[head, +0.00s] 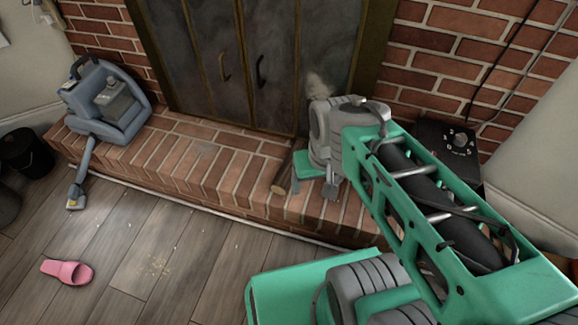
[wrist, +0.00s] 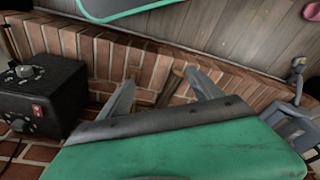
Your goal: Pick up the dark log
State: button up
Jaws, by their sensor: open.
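The dark log (head: 284,176) lies on the brick hearth in front of the fireplace doors, with its pale cut end toward the room. My gripper (head: 312,188) is just to the right of it in the head view, low over the hearth. In the wrist view the gripper (wrist: 160,80) has its two fingers spread apart. A brown piece of the log (wrist: 170,88) shows between them, beyond the gripper's body, which hides part of it. The gripper is open and holds nothing. I cannot tell whether a finger touches the log.
A black box with knobs (head: 452,147) stands right of my arm; it also shows in the wrist view (wrist: 40,100). A blue-grey vacuum cleaner (head: 108,100) stands at the hearth's left end. The fireplace doors (head: 250,70) are shut. A pink slipper (head: 67,271) lies on the wooden floor.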

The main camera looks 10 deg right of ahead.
aim_at(281, 183)
jog(key=z, duration=3)
jog(key=k, duration=1.75)
jog(key=u, duration=2.6)
jog(key=i, duration=0.5)
jog(key=z, duration=0.05)
